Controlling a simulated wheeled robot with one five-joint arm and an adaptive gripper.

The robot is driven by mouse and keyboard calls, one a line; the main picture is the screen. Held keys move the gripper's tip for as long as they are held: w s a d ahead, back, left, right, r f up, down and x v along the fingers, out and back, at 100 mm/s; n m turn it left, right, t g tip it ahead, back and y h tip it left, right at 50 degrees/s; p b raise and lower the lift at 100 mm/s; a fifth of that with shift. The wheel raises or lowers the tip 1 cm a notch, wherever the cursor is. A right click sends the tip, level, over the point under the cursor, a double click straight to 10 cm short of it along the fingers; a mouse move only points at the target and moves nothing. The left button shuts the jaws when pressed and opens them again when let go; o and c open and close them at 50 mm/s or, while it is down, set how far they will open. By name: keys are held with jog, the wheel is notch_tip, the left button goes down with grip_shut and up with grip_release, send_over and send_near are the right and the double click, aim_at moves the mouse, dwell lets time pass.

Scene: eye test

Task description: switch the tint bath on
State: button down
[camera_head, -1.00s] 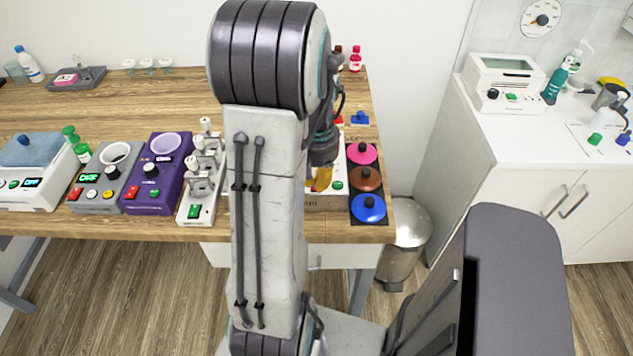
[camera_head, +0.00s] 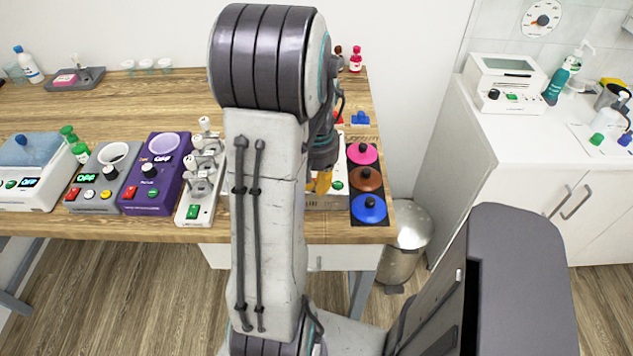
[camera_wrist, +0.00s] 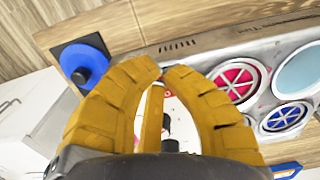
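The tint bath (camera_wrist: 215,47) is a pale unit, with "Tint" legible on its edge in the wrist view. It has a red round well (camera_wrist: 236,80), a blue round well (camera_wrist: 284,117) and a pale blue one. In the head view my arm hides most of it; its right strip (camera_head: 329,203) shows, with a green button (camera_head: 338,185). My gripper (camera_wrist: 162,72) has yellow fingers, tips drawn together, over the unit's edge area. I see nothing held. Small black parts (camera_wrist: 169,145) show behind and between the fingers. Contact cannot be told. The gripper also shows in the head view (camera_head: 320,184).
Pink, brown and blue lidded discs (camera_head: 369,208) stand right of the unit; the blue one (camera_wrist: 84,65) shows in the wrist view. A white rack (camera_head: 196,205), purple device (camera_head: 153,190) and grey device (camera_head: 93,190) stand left. A bin (camera_head: 402,245) stands below right.

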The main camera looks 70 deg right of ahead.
jog(key=shift+f+b, duration=0.3)
jog(key=shift+f, duration=0.15)
jog(key=shift+r, duration=0.15)
jog(key=shift+r+p, duration=2.85)
jog(key=shift+r, duration=0.55)
jog(key=w+a+r+n+t, duration=0.1)
jog(key=w+a+r+n, duration=0.2)
jog(key=a, duration=0.7)
jog(key=w+a+r+n+t, duration=0.2)
jog(key=w+a+n, duration=0.3)
jog(key=a, duration=0.6)
jog(key=w+a+r+n+t, duration=0.1)
jog(key=w+a+r+n, duration=0.3)
jog(key=a, duration=0.7)
jog(key=shift+w+a+r+n, duration=0.15)
jog(key=shift+w+r+n, duration=0.3)
jog(key=shift+n, duration=0.65)
